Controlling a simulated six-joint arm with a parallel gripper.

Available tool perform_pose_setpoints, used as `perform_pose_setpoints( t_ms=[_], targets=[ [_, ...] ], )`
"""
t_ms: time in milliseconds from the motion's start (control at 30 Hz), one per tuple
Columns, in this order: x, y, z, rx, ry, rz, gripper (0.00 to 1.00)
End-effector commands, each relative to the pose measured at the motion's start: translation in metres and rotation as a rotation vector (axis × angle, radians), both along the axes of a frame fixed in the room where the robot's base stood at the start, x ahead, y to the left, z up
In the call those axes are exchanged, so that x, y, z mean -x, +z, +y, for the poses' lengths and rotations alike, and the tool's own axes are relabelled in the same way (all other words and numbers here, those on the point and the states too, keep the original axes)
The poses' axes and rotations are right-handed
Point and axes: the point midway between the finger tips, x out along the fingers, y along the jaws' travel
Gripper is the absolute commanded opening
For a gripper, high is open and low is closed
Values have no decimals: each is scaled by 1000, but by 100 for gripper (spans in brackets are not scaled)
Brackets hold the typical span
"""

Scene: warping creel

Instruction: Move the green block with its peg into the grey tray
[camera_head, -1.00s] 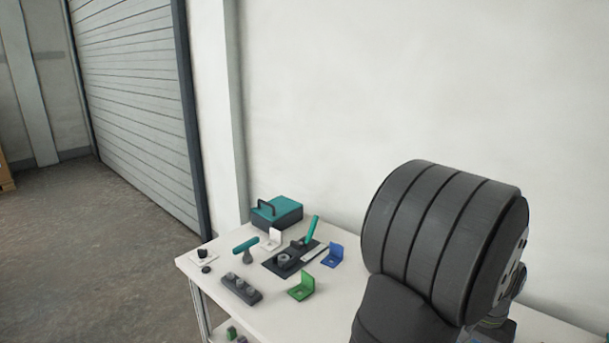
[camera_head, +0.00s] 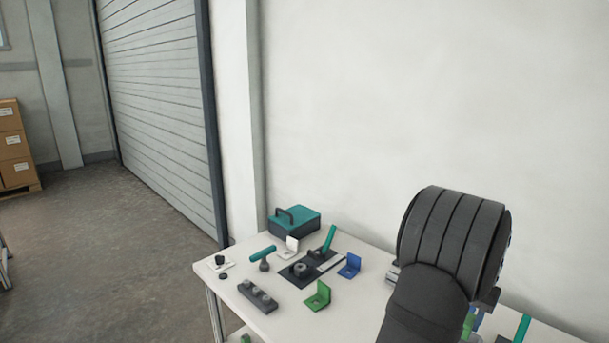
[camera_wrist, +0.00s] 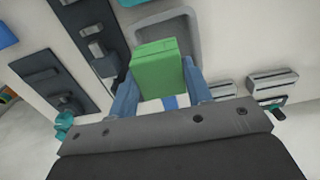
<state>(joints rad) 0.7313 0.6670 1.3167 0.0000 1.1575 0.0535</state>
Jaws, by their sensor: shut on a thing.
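The green block (camera_wrist: 158,68) is held between the two fingers of my gripper (camera_wrist: 160,82) in the wrist view. Its peg cannot be made out. The grey tray (camera_wrist: 164,28) is behind the block in that view, and the block covers part of it. I cannot tell how high the block is above the tray. In the head view my dark wrist hides most of the gripper. A small green patch (camera_head: 468,325) shows beside it, perhaps the block.
On the white table stand a teal-lidded box (camera_head: 294,221), a green angle bracket (camera_head: 318,296), a blue bracket (camera_head: 350,266), a dark plate with a teal handle (camera_head: 329,238) and a dark block with several knobs (camera_head: 257,296). Grey slotted pieces (camera_wrist: 272,82) lie right of the tray.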

Motion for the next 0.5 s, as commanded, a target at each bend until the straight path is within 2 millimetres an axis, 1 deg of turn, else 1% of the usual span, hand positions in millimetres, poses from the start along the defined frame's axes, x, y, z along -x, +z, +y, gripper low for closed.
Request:
perform_pose_setpoints(
  t_ms=[33,133,500],
  targets=[
    [-6,0,0,0,1,0,22],
    [-13,0,-1,-1,0,1,22],
    [-14,0,-1,0,-1,0,22]
  ],
)
